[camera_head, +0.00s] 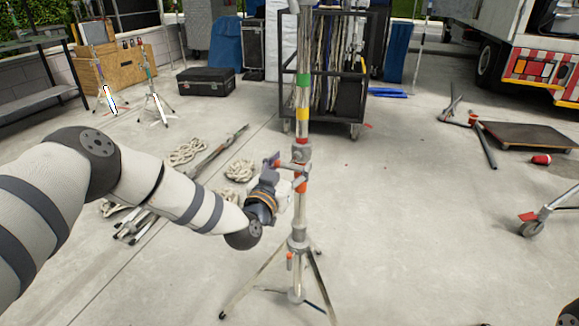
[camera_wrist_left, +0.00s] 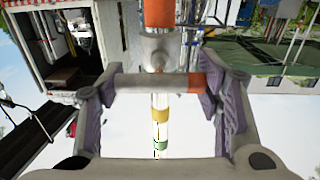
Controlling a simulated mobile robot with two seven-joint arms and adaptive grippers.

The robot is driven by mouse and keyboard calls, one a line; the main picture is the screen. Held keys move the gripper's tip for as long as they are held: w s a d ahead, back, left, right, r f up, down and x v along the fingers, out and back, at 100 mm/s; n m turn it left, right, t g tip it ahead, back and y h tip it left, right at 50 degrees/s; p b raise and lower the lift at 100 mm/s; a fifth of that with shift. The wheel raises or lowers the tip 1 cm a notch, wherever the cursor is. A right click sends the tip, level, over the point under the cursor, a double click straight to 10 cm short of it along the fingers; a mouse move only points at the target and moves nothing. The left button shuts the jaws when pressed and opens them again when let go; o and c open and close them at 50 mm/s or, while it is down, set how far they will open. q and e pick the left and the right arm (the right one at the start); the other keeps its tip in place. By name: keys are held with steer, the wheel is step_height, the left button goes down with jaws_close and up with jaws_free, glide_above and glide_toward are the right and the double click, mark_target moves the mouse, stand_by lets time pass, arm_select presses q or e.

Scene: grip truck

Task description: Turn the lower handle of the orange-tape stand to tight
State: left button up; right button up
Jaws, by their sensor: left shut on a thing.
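The stand (camera_head: 303,210) stands upright on its tripod legs in the middle of the head view. Its pole has green, yellow and red bands, with an orange band (camera_head: 300,186) below the upper collar (camera_head: 300,154). My left gripper (camera_head: 284,178) is at the pole's left side, just below that collar. A small orange-ended part (camera_head: 290,261) sits lower, near the tripod collar. My right gripper is not seen.
Coiled ropes (camera_head: 240,170) and loose metal poles lie on the floor to the left. A wheeled cart (camera_head: 345,120) stands behind the stand. A flat dolly (camera_head: 525,137) and a red can (camera_head: 541,159) are at right. The floor right of the stand is mostly clear.

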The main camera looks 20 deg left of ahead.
arm_select(q)
steer(key=shift+r+m, duration=0.1)
steer(key=shift+m, duration=0.2)
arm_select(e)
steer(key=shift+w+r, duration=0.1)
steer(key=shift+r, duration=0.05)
arm_select(q)
steer(key=m+p, duration=0.1)
steer(key=m, duration=0.1)
steer(key=shift+d+r+m, duration=0.1)
steer(key=shift+r+m, duration=0.05)
steer(key=shift+m, duration=0.15)
steer(key=m+p, duration=0.1)
steer(key=m, duration=0.3)
steer(key=shift+m, duration=0.3)
steer(key=m, duration=0.4)
steer(key=shift+f+p, duration=0.2)
steer(key=shift+p, duration=0.2)
steer(key=shift+m, duration=2.1)
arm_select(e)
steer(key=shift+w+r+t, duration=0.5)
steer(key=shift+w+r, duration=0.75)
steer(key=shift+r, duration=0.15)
arm_select(q)
steer(key=o, duration=1.2)
